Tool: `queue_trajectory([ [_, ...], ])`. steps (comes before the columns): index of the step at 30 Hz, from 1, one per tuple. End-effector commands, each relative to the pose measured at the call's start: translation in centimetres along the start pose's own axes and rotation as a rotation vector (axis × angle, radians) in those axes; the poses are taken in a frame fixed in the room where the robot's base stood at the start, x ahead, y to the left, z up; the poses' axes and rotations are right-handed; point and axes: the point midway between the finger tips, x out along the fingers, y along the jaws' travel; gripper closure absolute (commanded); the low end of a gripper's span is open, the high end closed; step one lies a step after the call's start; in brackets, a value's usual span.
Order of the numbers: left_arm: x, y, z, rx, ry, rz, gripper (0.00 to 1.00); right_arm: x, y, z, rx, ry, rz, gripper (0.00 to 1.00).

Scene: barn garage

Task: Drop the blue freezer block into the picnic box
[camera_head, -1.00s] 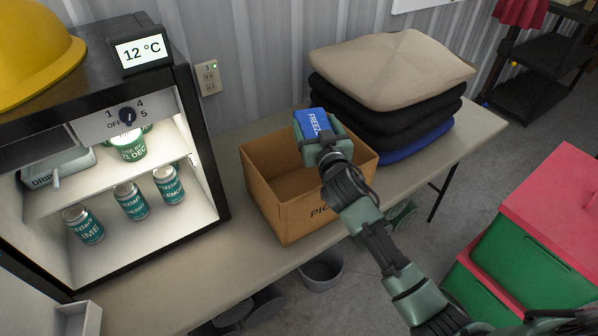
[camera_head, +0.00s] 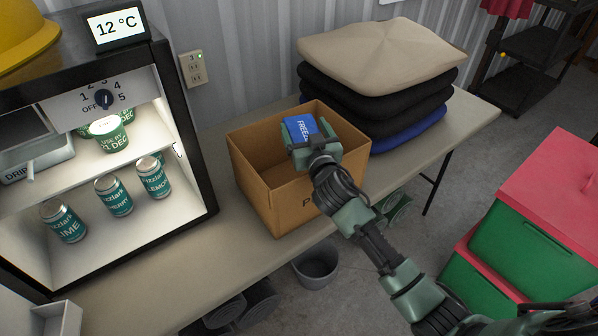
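The blue freezer block (camera_head: 302,127), with white lettering, is held in my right gripper (camera_head: 312,140). The gripper is shut on it, over the opening of the picnic box. The picnic box (camera_head: 262,182) is an open brown cardboard box on the table; part of its front lettering is hidden by my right arm. The block appears at about rim height, over the right half of the box; its exact depth is hard to tell. My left gripper is not in view.
An open lit fridge (camera_head: 203,190) with cans and tubs stands left of the box. Stacked cushions (camera_head: 380,62) sit behind it on the right. The table (camera_head: 170,268) is clear in front. Red-lidded green crates (camera_head: 530,235) stand at the lower right.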

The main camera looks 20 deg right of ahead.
Motion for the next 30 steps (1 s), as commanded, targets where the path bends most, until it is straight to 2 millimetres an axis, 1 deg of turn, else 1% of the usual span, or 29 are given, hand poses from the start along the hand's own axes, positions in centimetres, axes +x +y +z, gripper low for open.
queue_trajectory([
  [8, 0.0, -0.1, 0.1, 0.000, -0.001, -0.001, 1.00, 0.0, 0.0, 0.2, 0.000, -0.005, 0.001, 0.00],
  [11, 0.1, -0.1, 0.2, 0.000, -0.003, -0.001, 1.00, -0.5, 0.0, 0.3, 0.001, -0.004, 0.000, 0.00],
  [14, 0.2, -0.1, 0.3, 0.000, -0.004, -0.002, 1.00, -1.7, 0.0, 0.3, 0.002, -0.004, 0.000, 0.00],
  [21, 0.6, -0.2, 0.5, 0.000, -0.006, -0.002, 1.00, -5.8, 0.0, 0.2, 0.002, -0.002, 0.000, 0.00],
  [24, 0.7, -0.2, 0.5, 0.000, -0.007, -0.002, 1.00, -7.0, 0.0, 0.1, 0.001, -0.001, 0.000, 0.00],
  [27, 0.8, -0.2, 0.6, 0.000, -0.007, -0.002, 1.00, -7.6, 0.0, 0.0, 0.001, 0.000, 0.000, 0.00],
  [30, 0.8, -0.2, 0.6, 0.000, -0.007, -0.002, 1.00, -7.9, 0.0, 0.0, 0.000, 0.000, 0.000, 0.00],
])
